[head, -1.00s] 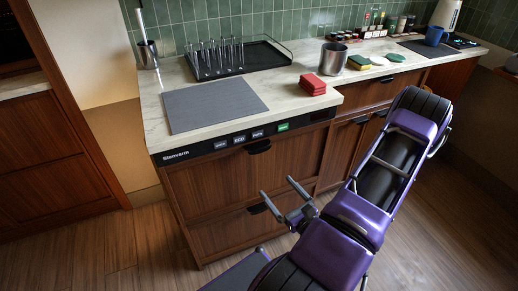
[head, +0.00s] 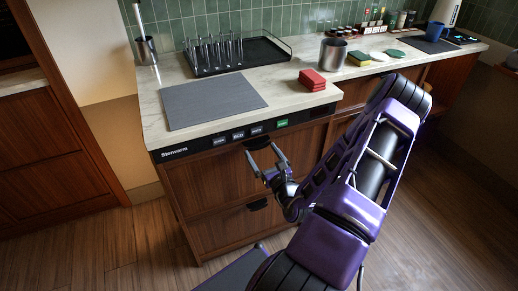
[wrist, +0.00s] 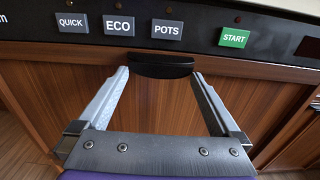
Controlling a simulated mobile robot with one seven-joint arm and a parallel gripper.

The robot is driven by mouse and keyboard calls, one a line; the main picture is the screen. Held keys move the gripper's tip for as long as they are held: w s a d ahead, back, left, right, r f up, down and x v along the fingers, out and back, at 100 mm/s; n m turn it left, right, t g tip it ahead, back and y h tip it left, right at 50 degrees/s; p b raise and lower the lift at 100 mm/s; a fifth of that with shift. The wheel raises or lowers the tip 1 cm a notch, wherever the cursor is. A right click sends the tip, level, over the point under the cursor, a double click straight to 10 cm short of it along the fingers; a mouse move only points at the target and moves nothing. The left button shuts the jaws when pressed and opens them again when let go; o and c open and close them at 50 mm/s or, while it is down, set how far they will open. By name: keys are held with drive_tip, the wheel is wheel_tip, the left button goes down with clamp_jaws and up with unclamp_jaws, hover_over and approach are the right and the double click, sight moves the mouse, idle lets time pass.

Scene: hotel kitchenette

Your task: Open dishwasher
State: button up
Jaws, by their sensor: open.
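The dishwasher (head: 212,182) has a wood front under a black control strip, and its front is closed. The strip (wrist: 207,33) carries QUICK, ECO, POTS and green START buttons. A black handle (head: 257,142) sits at the top of the wood front, just below the strip. It also shows in the wrist view (wrist: 161,66), between and just beyond my fingertips. My gripper (head: 262,153) is open and empty in front of the upper panel, close to the handle. In the wrist view its fingers (wrist: 160,76) lie on either side of the handle; contact is not clear.
A lower panel has its own black handle (head: 257,205). Floor (head: 150,240) is clear to the left.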

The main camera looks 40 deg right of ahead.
drive_tip(key=shift+x, duration=1.4)
clamp_jaws()
